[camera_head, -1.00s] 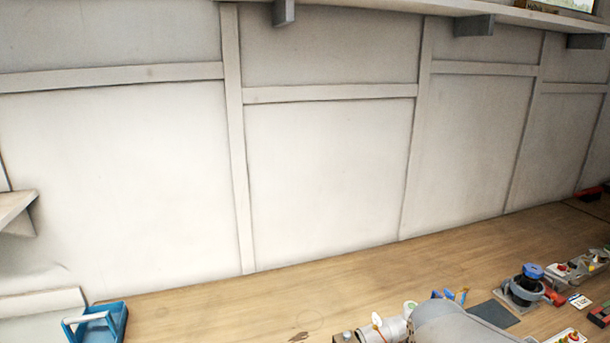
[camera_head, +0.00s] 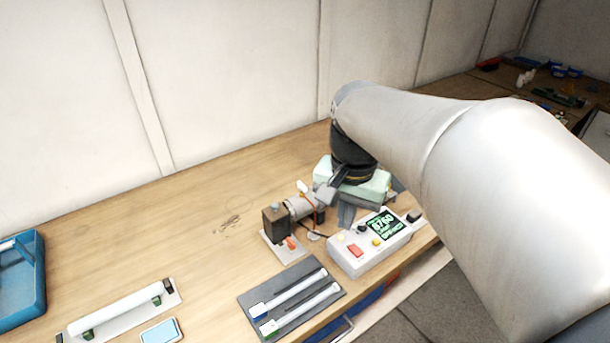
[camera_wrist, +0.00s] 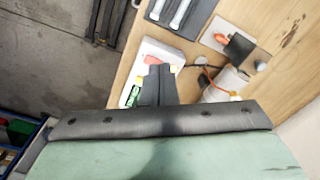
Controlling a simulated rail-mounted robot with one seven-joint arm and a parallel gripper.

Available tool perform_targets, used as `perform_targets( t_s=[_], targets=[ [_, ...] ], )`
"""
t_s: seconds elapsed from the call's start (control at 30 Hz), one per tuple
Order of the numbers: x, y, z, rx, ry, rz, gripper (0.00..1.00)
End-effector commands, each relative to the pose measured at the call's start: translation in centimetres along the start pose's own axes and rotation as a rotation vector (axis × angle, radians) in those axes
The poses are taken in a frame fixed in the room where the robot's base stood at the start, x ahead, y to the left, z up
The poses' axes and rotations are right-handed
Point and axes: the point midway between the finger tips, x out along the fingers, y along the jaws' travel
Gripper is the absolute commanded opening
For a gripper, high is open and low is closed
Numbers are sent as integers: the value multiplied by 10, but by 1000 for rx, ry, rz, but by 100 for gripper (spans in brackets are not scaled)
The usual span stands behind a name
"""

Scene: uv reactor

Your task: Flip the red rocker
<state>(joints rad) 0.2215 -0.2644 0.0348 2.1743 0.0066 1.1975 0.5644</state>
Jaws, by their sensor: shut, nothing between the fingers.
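A white control box (camera_head: 370,248) stands near the bench's front edge in the head view, with a red rocker (camera_head: 355,250) at the left of its sloping face. Its face also carries a lit green display (camera_head: 385,224), a yellow knob (camera_head: 376,242) and dark knobs. My gripper (camera_head: 345,219) is just behind the box, apart from the rocker, with its grey fingers pointing down. In the wrist view my gripper (camera_wrist: 158,70) is shut and empty and overlaps the white box (camera_wrist: 157,49). The fingers hide part of the box face there; whether they touch it I cannot tell.
A grey cylinder (camera_head: 300,207) with a dark block (camera_head: 277,222), an orange lever (camera_head: 291,243) and cables stands left of the box. A dark tray (camera_head: 325,299) with two white tubes lies in front. A blue tray (camera_head: 20,280) is far left. The back left bench is clear.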

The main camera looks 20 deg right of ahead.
Motion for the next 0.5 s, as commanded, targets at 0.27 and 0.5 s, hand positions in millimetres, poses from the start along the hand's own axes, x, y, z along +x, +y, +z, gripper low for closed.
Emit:
perform_targets(
  t_s=[0.27, 0.5],
  targets=[
    [-12, 11, -55, 478, -24, 21, 0],
    [-18, 13, -60, 529, -26, 24, 0]
  ],
)
